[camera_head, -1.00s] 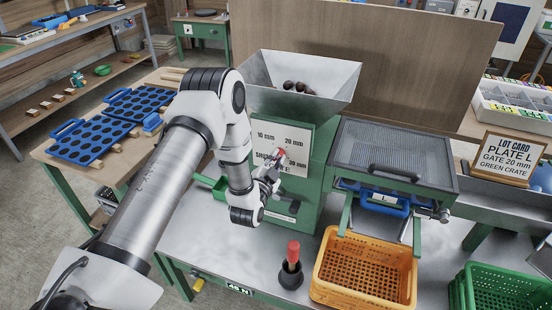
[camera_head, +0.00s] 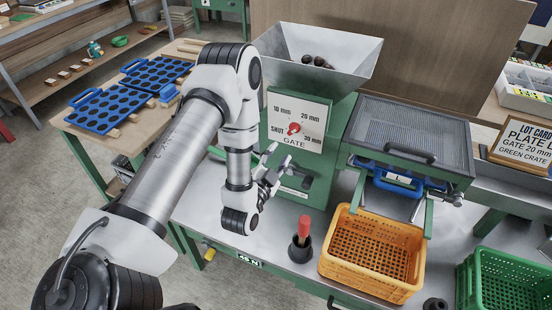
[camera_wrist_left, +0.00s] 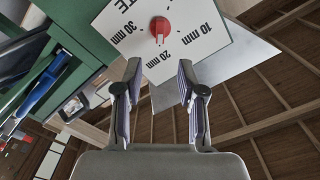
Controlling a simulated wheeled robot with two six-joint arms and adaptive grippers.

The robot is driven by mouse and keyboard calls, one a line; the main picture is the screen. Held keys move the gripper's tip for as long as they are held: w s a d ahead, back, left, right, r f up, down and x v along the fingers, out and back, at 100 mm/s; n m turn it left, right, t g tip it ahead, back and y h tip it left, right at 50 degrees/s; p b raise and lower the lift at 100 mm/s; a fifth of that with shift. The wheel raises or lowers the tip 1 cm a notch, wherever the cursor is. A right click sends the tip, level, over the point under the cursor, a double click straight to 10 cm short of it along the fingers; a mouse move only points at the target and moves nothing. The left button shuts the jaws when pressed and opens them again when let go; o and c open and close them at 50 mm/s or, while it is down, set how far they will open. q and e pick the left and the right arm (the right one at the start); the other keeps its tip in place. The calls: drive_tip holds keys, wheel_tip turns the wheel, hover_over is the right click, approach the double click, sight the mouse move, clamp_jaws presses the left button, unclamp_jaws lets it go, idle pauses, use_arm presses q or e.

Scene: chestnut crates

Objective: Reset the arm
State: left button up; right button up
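The green machine (camera_head: 316,185) has a white gate dial (camera_head: 300,113) marked SHUT, 10, 20 and 30 mm. Its red knob (camera_head: 294,128) shows clear of my fingers; I cannot read its setting surely. My left gripper (camera_head: 270,174) is in front of the machine, below and left of the knob. In the left wrist view its fingers (camera_wrist_left: 160,78) are spread and empty, with the knob (camera_wrist_left: 160,31) beyond them, apart. My right gripper is not in view.
A hopper (camera_head: 318,52) holding several chestnuts tops the machine. A red-handled tool (camera_head: 302,235), orange crate (camera_head: 328,262) and green crate (camera_head: 468,283) are in front. A mesh screen (camera_head: 410,128) sits over a blue tray marked L (camera_head: 375,181). Blue hole plates (camera_head: 113,117) lie left.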

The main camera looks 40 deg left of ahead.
use_arm(q)
drive_tip(key=shift+s+d, duration=0.2)
drive_tip(key=shift+s, duration=0.5)
drive_tip(key=shift+f, duration=0.1)
